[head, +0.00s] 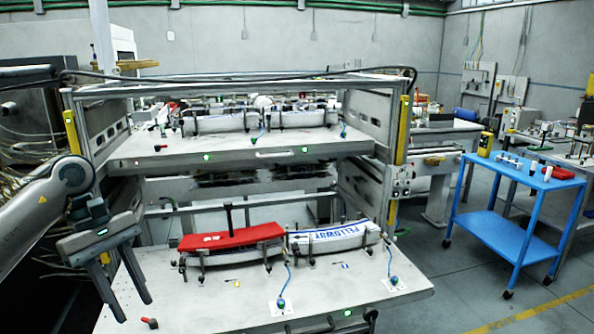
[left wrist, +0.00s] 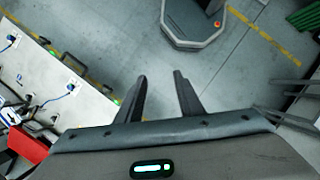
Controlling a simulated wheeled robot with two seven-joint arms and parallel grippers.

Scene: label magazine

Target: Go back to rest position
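My left gripper (head: 136,302) hangs at the left of the lower shelf in the head view, fingers pointing down. Its two fingers stand apart with nothing between them. In the left wrist view the same gripper (left wrist: 162,82) is open and empty above the grey floor. My right gripper does not show clearly in the head view; only a small dark piece at the bottom edge may be part of it.
A lower shelf (head: 215,308) holds a red label stack (head: 232,238) and a white-blue one (head: 335,237). An upper shelf (head: 230,152) is behind. A blue cart (head: 515,215) stands right. Floor (head: 440,295) between is clear.

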